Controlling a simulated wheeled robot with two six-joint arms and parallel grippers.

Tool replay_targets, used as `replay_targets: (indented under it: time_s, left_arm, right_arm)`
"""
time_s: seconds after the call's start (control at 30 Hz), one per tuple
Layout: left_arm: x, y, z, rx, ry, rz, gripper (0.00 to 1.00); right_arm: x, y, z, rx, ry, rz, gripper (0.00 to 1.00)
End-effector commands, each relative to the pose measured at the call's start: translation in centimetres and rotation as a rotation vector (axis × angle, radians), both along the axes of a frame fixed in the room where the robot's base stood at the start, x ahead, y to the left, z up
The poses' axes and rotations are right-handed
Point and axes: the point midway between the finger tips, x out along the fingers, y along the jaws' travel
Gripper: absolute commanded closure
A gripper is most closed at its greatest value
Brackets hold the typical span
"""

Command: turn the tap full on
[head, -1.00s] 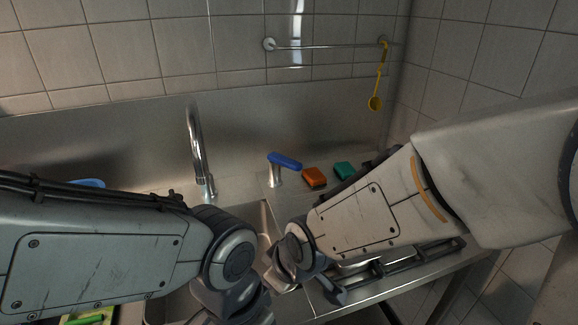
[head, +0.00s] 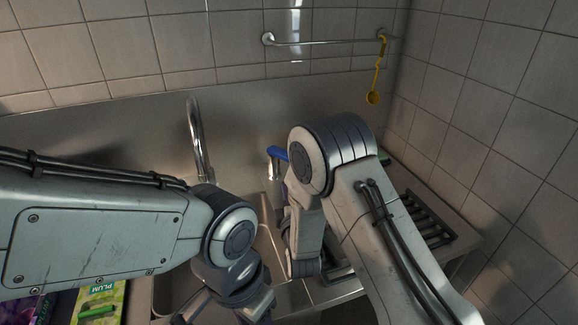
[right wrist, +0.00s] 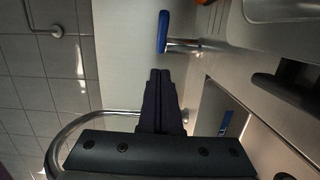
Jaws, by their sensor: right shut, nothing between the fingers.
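The tap has a tall curved metal spout (head: 197,135) at the back of the sink; it also shows in the right wrist view (right wrist: 85,120). Its separate blue lever (head: 275,153) is on a short metal post right of the spout, partly hidden by my right arm. In the right wrist view the blue lever (right wrist: 162,32) is just beyond my right gripper (right wrist: 160,72), which is shut and empty. A gap shows between the fingertips and the lever. No water shows at the spout. My left arm is at the lower left, its gripper out of view.
The sink basin (head: 268,238) lies below the spout. A dark rack (head: 425,222) is on the right. A wall rail (head: 325,43) holds a yellow ladle (head: 373,95). A green plum-labelled pack (head: 105,300) is at the lower left. An orange thing (right wrist: 204,2) is beyond the lever.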

Motion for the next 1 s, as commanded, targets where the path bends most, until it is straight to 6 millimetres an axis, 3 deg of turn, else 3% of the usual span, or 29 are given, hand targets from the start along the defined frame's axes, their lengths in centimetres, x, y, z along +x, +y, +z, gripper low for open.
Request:
replay_targets:
  time_s: [0.4, 0.5, 0.7, 1.0]
  left_arm:
    - [0.0, 0.0, 2.5, 0.0, 0.0, 0.0, 0.5]
    - [0.0, 0.0, 3.2, 0.0, 0.0, 0.0, 0.5]
    - [0.0, 0.0, 3.7, 0.0, 0.0, 0.0, 0.5]
    - [0.0, 0.0, 3.7, 0.0, 0.0, 0.0, 0.5]
  right_arm:
    - [8.2, 1.2, 0.1, 0.002, 0.0, 0.0, 1.0]
    - [9.6, 0.1, 0.1, 0.002, 0.001, -0.003, 1.0]
    - [11.1, -0.9, -0.1, 0.002, 0.001, 0.0, 1.0]
    - [11.3, -1.1, -0.3, 0.002, 0.002, 0.002, 1.0]
